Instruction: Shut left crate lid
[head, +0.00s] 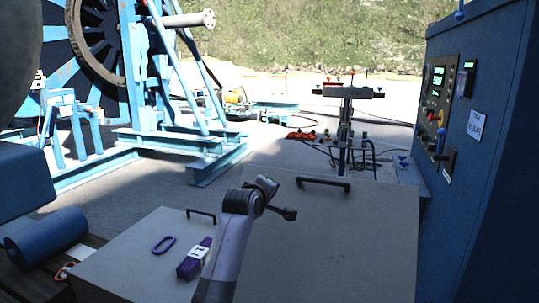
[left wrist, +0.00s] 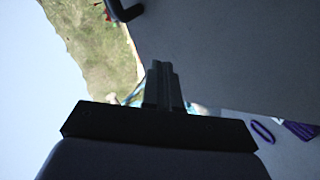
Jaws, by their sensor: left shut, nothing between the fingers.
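A grey lid (head: 135,255) with a dark handle (head: 201,214) lies low at the left in the head view and looks flat. A larger grey panel (head: 335,240) with its own handle (head: 323,183) stands to its right; I cannot tell its exact tilt. My left gripper (head: 287,213) is in front of this panel, below its handle, with its arm crossing the left lid's right side. In the left wrist view the fingers (left wrist: 162,85) are shut and empty, beside the dark panel (left wrist: 230,50). I cannot tell whether they touch it. My right gripper is out of view.
A purple ring (head: 164,245) and a purple block-like thing (head: 192,262) with a white label lie on the left lid. A blue control cabinet (head: 490,160) stands at the right. A blue reel stand (head: 130,100) is at the back left. Grey floor lies between.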

